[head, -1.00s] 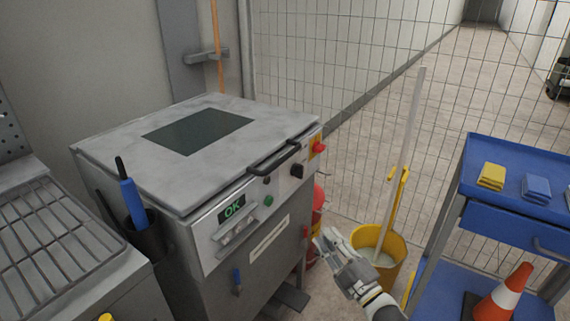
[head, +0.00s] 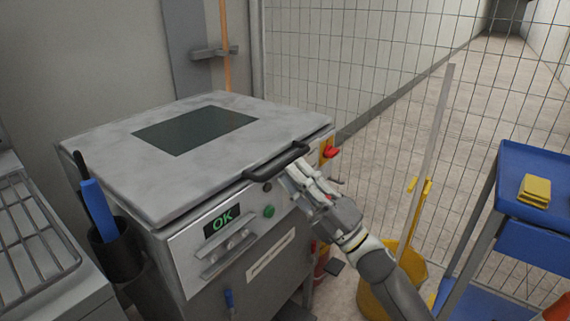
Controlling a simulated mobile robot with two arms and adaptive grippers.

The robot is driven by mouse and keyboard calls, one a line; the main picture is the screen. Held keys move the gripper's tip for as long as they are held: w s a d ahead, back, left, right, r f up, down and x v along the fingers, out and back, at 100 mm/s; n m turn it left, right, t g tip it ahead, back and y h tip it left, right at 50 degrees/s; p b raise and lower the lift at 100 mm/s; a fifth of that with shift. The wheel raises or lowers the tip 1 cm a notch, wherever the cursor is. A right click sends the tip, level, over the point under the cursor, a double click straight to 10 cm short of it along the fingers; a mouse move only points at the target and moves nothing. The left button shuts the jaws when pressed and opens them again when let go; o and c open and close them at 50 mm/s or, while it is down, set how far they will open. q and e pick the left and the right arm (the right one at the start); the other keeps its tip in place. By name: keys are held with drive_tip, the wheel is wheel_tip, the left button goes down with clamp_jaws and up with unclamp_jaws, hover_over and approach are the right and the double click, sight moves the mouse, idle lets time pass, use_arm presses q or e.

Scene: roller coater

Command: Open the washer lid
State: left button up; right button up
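The washer lid (head: 105,175) is a flat grey panel with a dark window (head: 193,130), and it lies shut on the washer. A black bar handle (head: 275,162) is fixed along the lid's front right edge. My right gripper (head: 292,176) is at the washer's front, just below the right part of the handle. Its fingers point toward the handle, but I cannot tell whether they touch it or how far apart they are. Part of the control panel is hidden behind the gripper. My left gripper is not in view.
The washer's front has an OK display (head: 222,221), a green button (head: 268,211) and a red knob (head: 330,152). A black holder (head: 117,255) is at its left. A yellow bucket (head: 372,300) and a blue cart (head: 530,240) stand to the right, before a wire fence.

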sight(285, 164)
drive_tip(key=shift+x, duration=1.85)
clamp_jaws()
